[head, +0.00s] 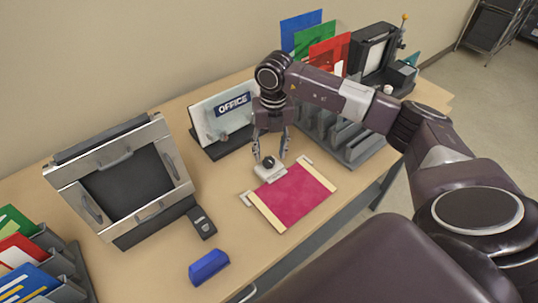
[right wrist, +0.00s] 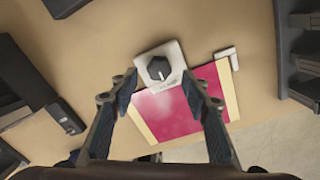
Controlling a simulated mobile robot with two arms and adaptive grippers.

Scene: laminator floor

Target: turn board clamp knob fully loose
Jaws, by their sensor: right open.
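The board clamp is a small light-grey block (head: 270,173) at the back edge of a crimson board (head: 291,196) with cream end strips. Its dark round knob (head: 268,162) sits on top. In the right wrist view the knob (right wrist: 158,68) shows a light pointer line, and printed marks on the block are too small to read. My right gripper (head: 270,158) points down over the clamp, with its fingers apart on either side of the knob. In the right wrist view the open fingers (right wrist: 158,85) show nothing between them touching the knob. My left gripper is not in view.
An OFFICE sign (head: 222,112) stands close behind the clamp. A grey slotted rack (head: 350,140) is to the right. A framed black panel (head: 125,180) stands left, with a small dark device (head: 201,223) beside it. A blue block (head: 208,267) lies near the front edge.

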